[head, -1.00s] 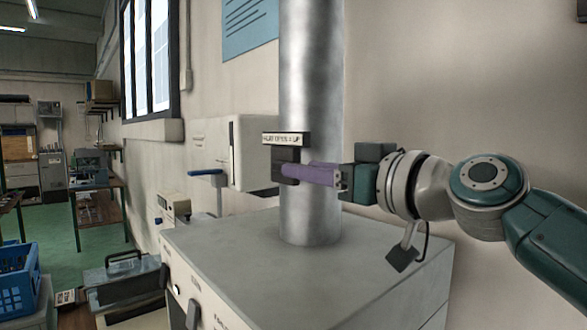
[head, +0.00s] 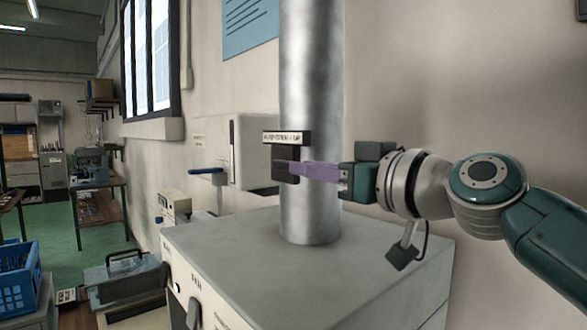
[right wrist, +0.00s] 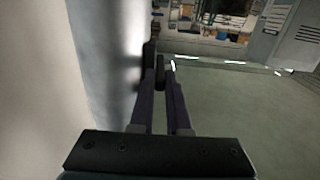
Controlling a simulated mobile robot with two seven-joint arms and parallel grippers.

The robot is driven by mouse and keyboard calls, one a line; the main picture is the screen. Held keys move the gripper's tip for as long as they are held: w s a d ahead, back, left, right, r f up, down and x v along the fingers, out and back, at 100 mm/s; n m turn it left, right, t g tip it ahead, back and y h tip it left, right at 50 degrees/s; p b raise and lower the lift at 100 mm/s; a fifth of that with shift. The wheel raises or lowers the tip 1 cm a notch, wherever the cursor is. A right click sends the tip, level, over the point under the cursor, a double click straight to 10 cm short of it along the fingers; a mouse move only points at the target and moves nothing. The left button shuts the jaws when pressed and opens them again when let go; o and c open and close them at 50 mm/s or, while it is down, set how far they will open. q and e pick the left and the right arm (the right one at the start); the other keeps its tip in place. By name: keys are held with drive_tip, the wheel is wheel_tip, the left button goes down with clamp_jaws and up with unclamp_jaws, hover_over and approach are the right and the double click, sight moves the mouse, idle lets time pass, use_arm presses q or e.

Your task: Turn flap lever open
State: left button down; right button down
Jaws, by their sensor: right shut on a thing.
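The flap lever (head: 285,171) is a small dark piece at the front of the metal pipe (head: 311,75), just under a label plate (head: 285,137) whose wording mentions open and up. My right gripper (head: 298,171) comes in from the right, its purple fingers pointing left across the pipe and shut on the lever. In the right wrist view the two fingers (right wrist: 160,82) run alongside the pipe, with dark lever parts at their tips. The lever's exact angle is hard to read. My left gripper is not in view.
The pipe stands on a grey cabinet (head: 250,245). A white wall box (head: 255,155) and a blue-handled lever (head: 207,171) are behind to the left. A blue crate (head: 15,285) and a toolbox (head: 125,280) sit lower left. The wall is close behind.

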idle(0.9)
wheel_tip(320, 180, up, 2)
drive_tip(key=g+h+p, duration=0.1)
drive_tip(key=p, duration=0.6)
drive_tip(key=shift+r+g, duration=0.15)
drive_tip(key=shift+g, duration=0.25)
drive_tip(key=shift+w+a+g+h+p, duration=0.1)
drive_tip(key=shift+g+h+p, duration=0.2)
drive_tip(key=shift+p, duration=0.3)
drive_tip(key=shift+f, duration=0.2)
drive_tip(key=c, duration=0.9)
unclamp_jaws()
